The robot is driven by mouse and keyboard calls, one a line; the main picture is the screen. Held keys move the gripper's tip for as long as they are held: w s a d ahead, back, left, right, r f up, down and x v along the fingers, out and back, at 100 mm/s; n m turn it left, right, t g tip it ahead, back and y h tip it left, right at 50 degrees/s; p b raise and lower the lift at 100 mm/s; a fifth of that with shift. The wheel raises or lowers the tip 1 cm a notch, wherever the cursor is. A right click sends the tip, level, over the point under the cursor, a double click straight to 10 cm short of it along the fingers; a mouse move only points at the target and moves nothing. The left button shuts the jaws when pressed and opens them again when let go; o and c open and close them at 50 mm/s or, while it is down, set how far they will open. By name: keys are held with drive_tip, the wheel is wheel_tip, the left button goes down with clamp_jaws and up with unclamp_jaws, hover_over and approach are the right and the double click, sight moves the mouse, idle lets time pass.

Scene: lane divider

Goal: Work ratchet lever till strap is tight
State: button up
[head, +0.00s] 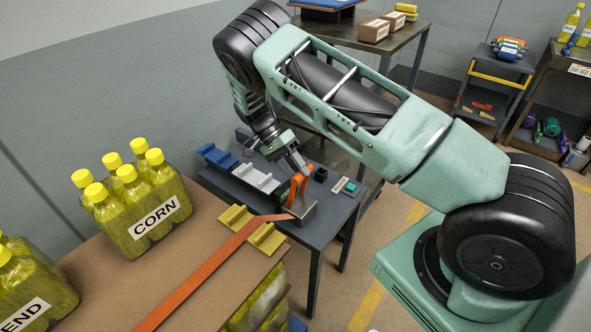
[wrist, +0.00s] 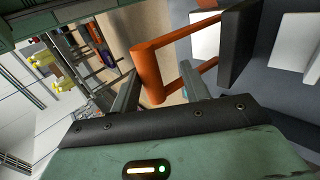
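The orange ratchet lever (head: 299,184) stands up from the grey metal ratchet body (head: 304,209) on the dark table. An orange strap (head: 215,262) runs from the ratchet across the cardboard-topped load to the lower left. My gripper (head: 291,163) is at the upper end of the lever. In the wrist view, the lever's orange crossbar (wrist: 154,82) lies between the two fingers of my gripper (wrist: 160,70). The fingers are apart, with a visible gap between the bar and the right finger. Contact on the left finger is unclear. The strap's tension cannot be judged.
Yellow corner pieces (head: 252,229) sit under the strap at the load's edge. White (head: 256,178) and blue (head: 217,155) pieces lie on the dark table (head: 330,222). Bottles labelled CORN (head: 135,205) stand on the load. A green-topped box (head: 351,188) is right of the ratchet.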

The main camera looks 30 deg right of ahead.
drive_tip(key=shift+r, duration=0.1)
drive_tip(key=b+v, duration=0.1)
drive_tip(key=v, duration=1.6)
drive_tip(key=shift+w+b, duration=0.25)
drive_tip(key=shift+b, duration=0.1)
drive_tip(key=shift+a, duration=0.1)
